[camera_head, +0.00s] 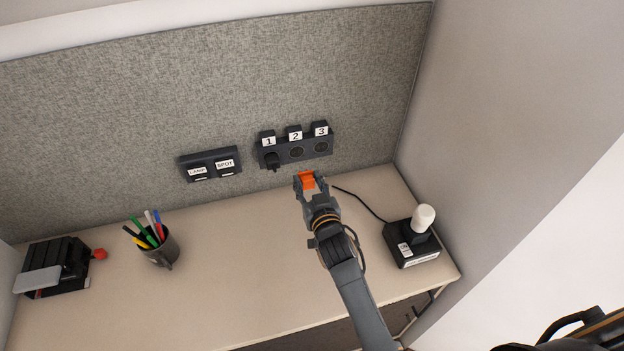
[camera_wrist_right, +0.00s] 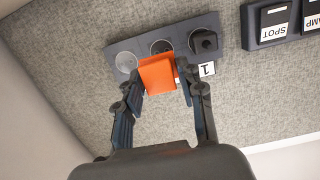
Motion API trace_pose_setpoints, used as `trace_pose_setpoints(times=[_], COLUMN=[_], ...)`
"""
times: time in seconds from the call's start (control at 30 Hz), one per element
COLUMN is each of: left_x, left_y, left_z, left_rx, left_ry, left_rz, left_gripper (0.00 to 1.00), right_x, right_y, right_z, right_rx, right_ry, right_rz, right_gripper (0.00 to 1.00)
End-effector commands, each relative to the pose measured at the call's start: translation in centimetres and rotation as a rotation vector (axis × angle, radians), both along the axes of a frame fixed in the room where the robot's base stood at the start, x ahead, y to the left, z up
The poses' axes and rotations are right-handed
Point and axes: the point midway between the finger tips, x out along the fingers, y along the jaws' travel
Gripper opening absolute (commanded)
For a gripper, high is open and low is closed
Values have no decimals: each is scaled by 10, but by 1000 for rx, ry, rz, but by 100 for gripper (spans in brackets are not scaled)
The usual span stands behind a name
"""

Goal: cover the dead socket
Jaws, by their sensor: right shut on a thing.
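A dark socket strip (camera_head: 296,151) is on the grey fabric panel, with three sockets tagged 1, 2 and 3 from left to right. A black plug (camera_head: 271,160) sits in socket 1; sockets 2 (camera_head: 296,152) and 3 (camera_head: 321,147) show no plug. My right gripper (camera_head: 306,181) is shut on an orange cover (camera_head: 307,179), held below and in front of the strip. In the right wrist view, which is upside down, the orange cover (camera_wrist_right: 158,76) overlaps the strip's edge near socket 2 (camera_wrist_right: 161,47). Contact with the strip cannot be told. My left gripper is out of view.
A switch box (camera_head: 211,165) marked LAMP and SPOT is left of the strip. A pen cup (camera_head: 159,248) and a black device with a red knob (camera_head: 60,268) stand at the left. A black-based lamp (camera_head: 411,243) with a cord stands right. The middle desk (camera_head: 230,240) is clear.

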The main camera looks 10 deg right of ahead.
Motion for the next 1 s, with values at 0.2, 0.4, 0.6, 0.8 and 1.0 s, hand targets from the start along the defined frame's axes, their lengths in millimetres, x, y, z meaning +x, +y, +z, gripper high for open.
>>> trace_pose_setpoints(times=[0.2, 0.4, 0.6, 0.8, 1.0], left_x=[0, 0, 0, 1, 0], left_y=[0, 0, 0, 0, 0], left_z=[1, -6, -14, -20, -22], left_rx=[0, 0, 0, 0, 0], left_ry=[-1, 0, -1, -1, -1], left_rz=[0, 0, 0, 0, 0], left_gripper=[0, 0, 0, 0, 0], right_x=[2, 18, 38, 52, 58], right_y=[0, 0, 1, 1, 2], right_z=[0, -2, -2, -1, 0], right_rx=[1, 1, 0, 0, 0], right_ry=[-1, -2, -2, -2, 0], right_rz=[0, 0, 0, 0, 0], right_gripper=[8, 8, 8, 8, 8])
